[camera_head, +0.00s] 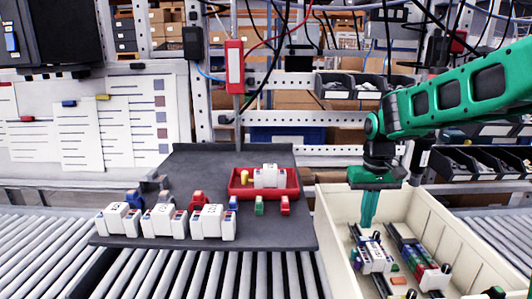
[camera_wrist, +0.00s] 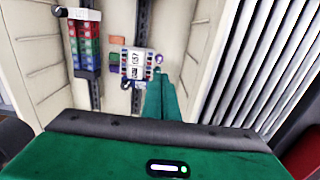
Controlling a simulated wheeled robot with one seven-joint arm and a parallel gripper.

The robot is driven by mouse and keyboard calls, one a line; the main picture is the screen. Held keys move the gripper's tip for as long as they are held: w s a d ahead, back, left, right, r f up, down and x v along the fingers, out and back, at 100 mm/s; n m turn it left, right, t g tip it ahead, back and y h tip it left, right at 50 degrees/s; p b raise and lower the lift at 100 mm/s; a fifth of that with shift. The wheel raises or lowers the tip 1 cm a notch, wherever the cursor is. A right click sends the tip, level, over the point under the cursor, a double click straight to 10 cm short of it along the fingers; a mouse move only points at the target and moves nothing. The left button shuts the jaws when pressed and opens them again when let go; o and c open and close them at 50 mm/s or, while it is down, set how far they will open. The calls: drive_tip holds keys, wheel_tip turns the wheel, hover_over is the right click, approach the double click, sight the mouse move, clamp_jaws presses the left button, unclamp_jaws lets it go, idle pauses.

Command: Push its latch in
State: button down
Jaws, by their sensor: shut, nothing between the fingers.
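My gripper (camera_head: 369,222) is shut and empty, its green fingers pointing down into the cream box (camera_head: 338,225). The fingertips hang close above the far end of a white terminal module (camera_head: 372,258) on the left rail. In the wrist view the shut fingertips (camera_wrist: 160,84) are beside the right side of a white labelled module (camera_wrist: 136,62), near a small round purplish part (camera_wrist: 158,59). I cannot tell whether they touch it. No latch can be clearly made out; the fingers may cover it.
A second rail in the box carries a coloured block row (camera_wrist: 86,42). A small orange piece (camera_head: 396,281) lies between the rails. Left of the box, a dark grey board (camera_head: 185,165) holds white modules (camera_head: 208,222) and a red tray (camera_head: 240,190). Box walls surround my gripper.

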wheel_tip(320, 180, up, 7)
idle(0.6)
drive_tip(key=shift+d, duration=0.1)
drive_tip(key=s+d+f+m, duration=0.2)
drive_tip(key=s+d+m, duration=0.1)
drive_tip(key=s+d, duration=0.9)
drive_tip(key=s+f+m, duration=0.1)
drive_tip(key=s+f, duration=0.2)
drive_tip(key=s, duration=0.6)
drive_tip(key=s+d+f+m, duration=0.1)
drive_tip(key=s+f, duration=0.3)
drive_tip(key=s, duration=0.6)
drive_tip(key=shift+s+d+m, duration=0.25)
drive_tip(key=shift+d+m, duration=0.05)
drive_tip(key=shift+m, duration=0.4)
